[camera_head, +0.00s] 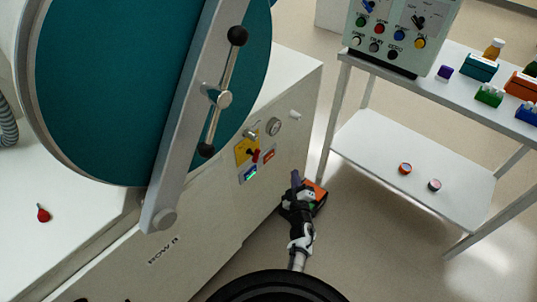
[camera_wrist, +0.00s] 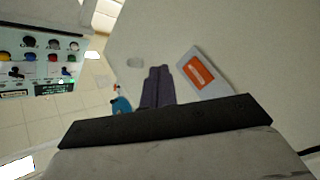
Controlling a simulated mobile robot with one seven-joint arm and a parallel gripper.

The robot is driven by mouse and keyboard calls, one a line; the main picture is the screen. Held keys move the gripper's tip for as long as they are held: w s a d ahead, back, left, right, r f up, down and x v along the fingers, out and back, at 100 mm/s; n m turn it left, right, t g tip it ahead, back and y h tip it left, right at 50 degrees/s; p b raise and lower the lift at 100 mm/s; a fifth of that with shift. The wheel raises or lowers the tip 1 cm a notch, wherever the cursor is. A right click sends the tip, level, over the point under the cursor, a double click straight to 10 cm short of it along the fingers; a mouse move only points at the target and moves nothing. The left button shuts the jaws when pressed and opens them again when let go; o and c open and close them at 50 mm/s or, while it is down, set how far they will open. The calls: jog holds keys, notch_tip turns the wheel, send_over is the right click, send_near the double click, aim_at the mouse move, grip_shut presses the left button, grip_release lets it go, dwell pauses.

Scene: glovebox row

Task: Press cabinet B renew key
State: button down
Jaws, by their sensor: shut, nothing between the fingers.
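Cabinet B (camera_head: 215,215) is the pale housing with a large teal round door and "ROW B" lettering. Its front carries a small control panel with a yellow plate (camera_head: 241,152), a red handle, a lit green display (camera_head: 250,174) and an orange-red key (camera_head: 269,155) whose lettering I cannot read. In the wrist view an orange key with a white mark (camera_wrist: 198,71) sits on a grey plate, right of my fingertips. My gripper (camera_head: 296,178) is shut and empty, below and right of the panel. It shows in the wrist view (camera_wrist: 158,72), fingers together, apart from the orange key.
A gauge (camera_head: 274,126) and a small pale knob (camera_head: 295,114) are on the cabinet front. A white shelf table (camera_head: 400,150) with a button console (camera_head: 400,35) stands at right. Open floor lies between.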

aim_at(272, 154)
jog(key=w+a+b, duration=0.5)
jog(key=a, duration=0.2)
dwell(0.5)
jog(key=shift+w+a+b, duration=0.2)
jog(key=shift+a+b, duration=0.05)
jog(key=shift+b, duration=0.15)
dwell(1.6)
jog(key=shift+w+a, duration=0.15)
jog(key=shift+a, duration=0.05)
jog(key=shift+w+a+b, duration=0.25)
jog(key=shift+a+b, duration=0.1)
jog(key=shift+b, duration=0.05)
dwell(0.6)
jog(key=shift+d+r, duration=0.1)
jog(key=shift+s+d+p, duration=0.5)
jog(key=shift+d+p, duration=0.05)
jog(key=shift+p, duration=0.1)
jog(key=shift+d, duration=0.1)
